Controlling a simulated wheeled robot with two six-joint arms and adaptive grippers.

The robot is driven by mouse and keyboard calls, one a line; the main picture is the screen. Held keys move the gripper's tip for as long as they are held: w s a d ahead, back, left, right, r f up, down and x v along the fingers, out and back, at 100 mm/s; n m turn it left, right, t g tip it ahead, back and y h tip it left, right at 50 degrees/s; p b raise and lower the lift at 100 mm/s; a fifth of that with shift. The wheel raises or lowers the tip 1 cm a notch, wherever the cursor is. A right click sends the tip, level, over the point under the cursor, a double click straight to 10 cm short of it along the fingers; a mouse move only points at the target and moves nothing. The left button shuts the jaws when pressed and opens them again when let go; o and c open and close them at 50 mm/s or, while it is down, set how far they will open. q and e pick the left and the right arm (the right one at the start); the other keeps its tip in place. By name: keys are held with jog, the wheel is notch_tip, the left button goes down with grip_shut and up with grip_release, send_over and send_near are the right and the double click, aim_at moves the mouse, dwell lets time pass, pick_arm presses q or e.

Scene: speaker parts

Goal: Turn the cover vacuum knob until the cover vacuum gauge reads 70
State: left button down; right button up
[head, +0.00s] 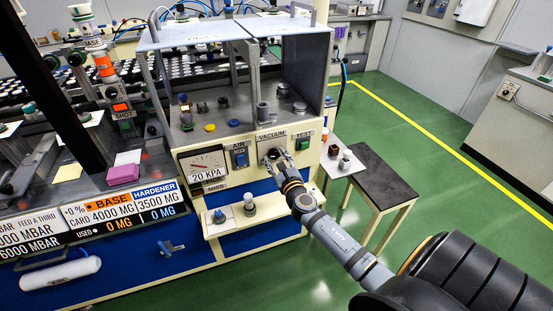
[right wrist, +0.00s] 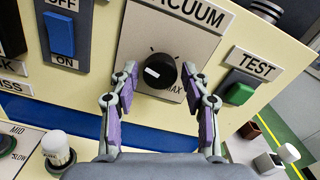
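The black vacuum knob (right wrist: 155,71) sits on a panel plate marked VACUUM, with a MAX mark at its lower right. Its white pointer mark faces left. In the head view the knob (head: 272,154) is partly hidden by my gripper. The gauge (head: 206,164) is left of it on the same panel, with a red needle and the text 20 KPA. My right gripper (right wrist: 158,80) is open, with one finger on each side of the knob. A gap shows between the fingers and the knob; depth is hard to judge. My left gripper is not in view.
A blue AIR switch (head: 240,158) is left of the knob and a green TEST button (head: 304,142) is right of it. A small shelf (head: 235,224) with two small knobs sits below. A dark-topped bench (head: 372,172) stands at the right.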

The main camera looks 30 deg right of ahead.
jog(key=c, duration=0.8)
